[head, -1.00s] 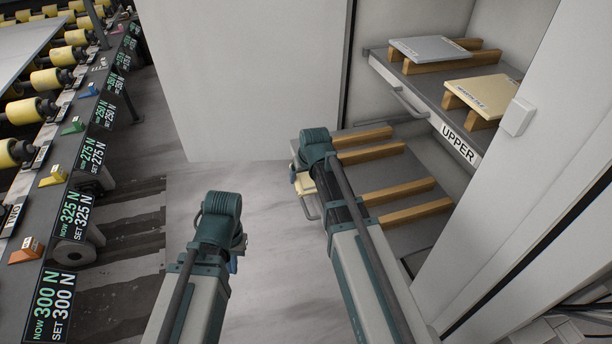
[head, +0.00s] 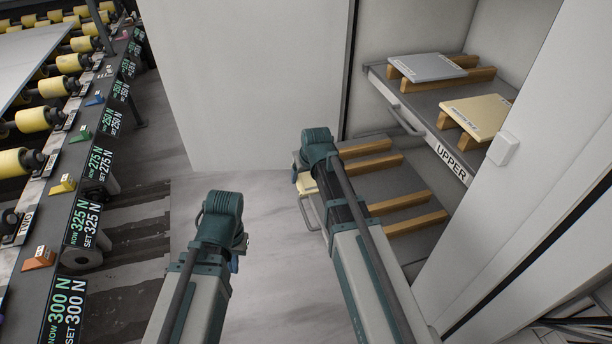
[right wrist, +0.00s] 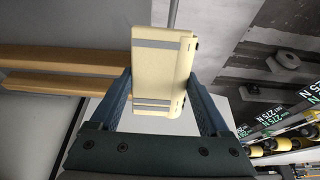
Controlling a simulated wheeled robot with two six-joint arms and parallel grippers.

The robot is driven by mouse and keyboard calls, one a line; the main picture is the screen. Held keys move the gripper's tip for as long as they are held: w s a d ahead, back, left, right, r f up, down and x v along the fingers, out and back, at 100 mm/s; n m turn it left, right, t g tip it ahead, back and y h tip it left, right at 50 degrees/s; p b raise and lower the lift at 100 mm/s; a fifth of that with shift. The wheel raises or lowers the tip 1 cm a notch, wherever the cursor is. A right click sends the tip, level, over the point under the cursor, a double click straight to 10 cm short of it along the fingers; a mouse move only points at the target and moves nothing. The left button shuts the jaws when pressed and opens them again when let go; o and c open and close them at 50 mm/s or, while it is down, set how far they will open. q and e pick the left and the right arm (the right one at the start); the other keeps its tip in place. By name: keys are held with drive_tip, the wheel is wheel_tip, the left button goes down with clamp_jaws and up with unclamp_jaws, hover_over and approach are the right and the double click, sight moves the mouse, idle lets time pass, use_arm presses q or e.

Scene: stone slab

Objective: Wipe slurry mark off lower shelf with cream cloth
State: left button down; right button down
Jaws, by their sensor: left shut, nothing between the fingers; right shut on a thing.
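My right gripper (right wrist: 160,75) is shut on the cream cloth (right wrist: 163,50), a folded pad with grey stripes. In the head view a bit of the cloth (head: 306,184) shows below my right wrist, at the left end of the lower shelf (head: 440,182). I cannot tell if the cloth touches the shelf. The shelf is a dark grey board with several wooden bars across it. No slurry mark can be made out; my right arm hides part of the shelf. My left gripper (head: 235,263) hangs over the pale floor left of the shelf, shut and mostly hidden by its wrist.
The upper shelf (head: 408,98), labelled UPPER, holds a grey slab (head: 427,67) and a cream slab (head: 477,116) on wooden bars. A white door panel (head: 540,165) stands close on the right. A roller line (head: 75,215) with force displays runs along the left. The floor between is clear.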

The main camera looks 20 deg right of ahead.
wheel_tip(320, 180, up, 3)
drive_tip(key=p, duration=0.3)
drive_tip(key=shift+r, duration=0.1)
idle(0.5)
